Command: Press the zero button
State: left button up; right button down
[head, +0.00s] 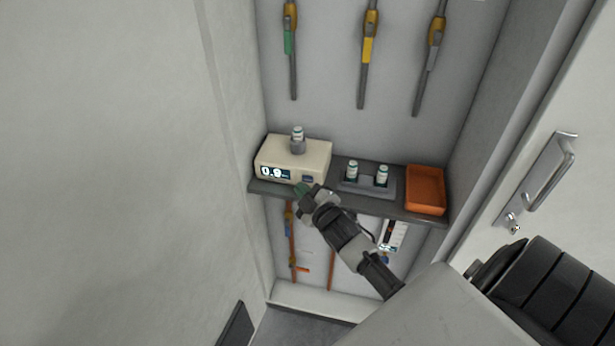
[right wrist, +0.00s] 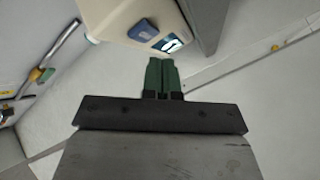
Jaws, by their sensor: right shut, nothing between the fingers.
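The cream meter (head: 310,152) stands on the left of the grey shelf, with a lit display (head: 275,173) on its front. A small blue button (head: 308,179), which looks like the zero button, sits right of the display; its label is too small to read. In the right wrist view the blue button (right wrist: 144,30) and the display (right wrist: 170,43) appear upside down. My right gripper (head: 302,189) is shut and empty, its green fingertips (right wrist: 162,62) just in front of the meter's face. They look apart from the button. My left gripper is not in view.
A capped vial (head: 298,133) stands on top of the meter. To its right are a grey holder (head: 352,187) with two vials and an orange tray (head: 426,172). An open door with a handle (head: 550,170) is at the right.

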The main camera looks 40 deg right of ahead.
jog(key=shift+s+a+f+p, duration=0.1)
jog(key=shift+s+a+p, duration=0.2)
jog(key=shift+s+a, duration=0.85)
jog(key=shift+w, duration=0.15)
jog(key=s+a+f+m+g, duration=0.2)
jog(key=s+f+g, duration=0.35)
jog(key=f, duration=0.75)
jog(key=s+a+f+m+g, duration=0.2)
jog(key=s+f, duration=0.6)
jog(key=f, duration=0.6)
jog(key=s+a+f+m+g, duration=0.1)
jog(key=s+f+g, duration=0.2)
jog(key=s, duration=0.7)
jog(key=s+a+f+m+g, duration=0.1)
jog(key=s+a+f+g, duration=0.1)
jog(key=s+f, duration=0.5)
jog(key=s+a+f+g+y, duration=0.1)
jog(key=s+f+g, duration=0.2)
jog(key=s, duration=1)
notch_tip(320, 180, down, 3)
jog(key=shift+s+a+r+m+g+b, duration=0.1)
jog(key=shift+s+a+m+g+b, duration=0.2)
jog(key=shift+s+m+g, duration=0.1)
